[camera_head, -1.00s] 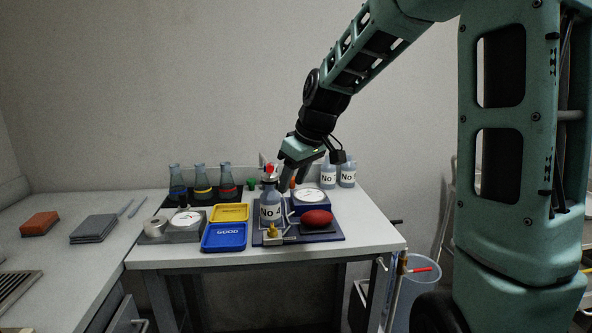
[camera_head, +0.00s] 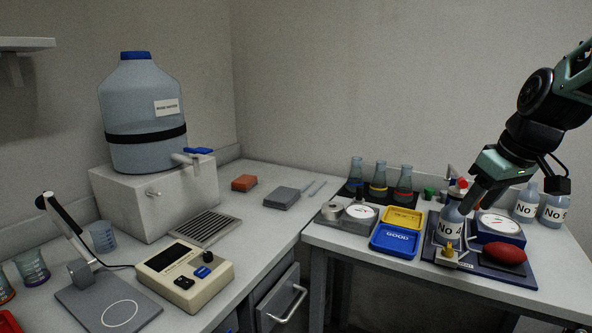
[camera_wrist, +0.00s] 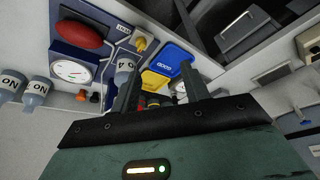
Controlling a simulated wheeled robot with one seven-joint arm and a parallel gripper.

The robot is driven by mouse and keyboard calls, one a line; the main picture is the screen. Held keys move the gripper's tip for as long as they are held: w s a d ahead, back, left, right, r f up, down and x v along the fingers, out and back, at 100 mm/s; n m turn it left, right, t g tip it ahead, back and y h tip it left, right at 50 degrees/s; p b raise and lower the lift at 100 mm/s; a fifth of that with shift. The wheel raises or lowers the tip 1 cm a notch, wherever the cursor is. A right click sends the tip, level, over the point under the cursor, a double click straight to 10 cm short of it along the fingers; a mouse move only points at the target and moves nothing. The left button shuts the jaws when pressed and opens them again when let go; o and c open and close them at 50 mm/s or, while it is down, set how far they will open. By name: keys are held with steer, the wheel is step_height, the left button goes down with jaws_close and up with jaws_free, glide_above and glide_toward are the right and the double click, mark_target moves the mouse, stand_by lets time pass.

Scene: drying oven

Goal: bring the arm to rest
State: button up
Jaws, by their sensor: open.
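The bottle (camera_wrist: 125,66) shows behind the left finger there and is partly hidden. Whether the fingers touch it cannot be told. My arm reaches in from the upper right, bent at the wrist.
Around the gripper stand a dial gauge (camera_head: 499,224), a red oval bulb (camera_head: 506,255), more labelled bottles (camera_head: 526,203), a blue "GOOD" tray (camera_head: 396,242), a yellow tray (camera_head: 403,218) and banded flasks (camera_head: 379,182). A large water jug (camera_head: 143,115) stands left. Space above the benches is mostly free.

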steer(key=s+a+f+n+g+p, duration=0.1)
steer(key=s+a, duration=0.4)
steer(key=a, duration=0.4)
steer(key=s+a+f+n+g+p, duration=0.1)
steer(key=s+a+n+p, duration=0.1)
steer(key=s+a, duration=0.5)
steer(key=s+a+f+n+g+p, duration=0.1)
steer(key=s+a+f+g+p, duration=0.1)
steer(key=s+a, duration=0.6)
steer(key=shift+s+a+f+n+h, duration=0.2)
steer(key=shift+s+f+n+h, duration=0.15)
steer(key=shift+s, duration=1.6)
steer(key=shift+c, duration=0.4)
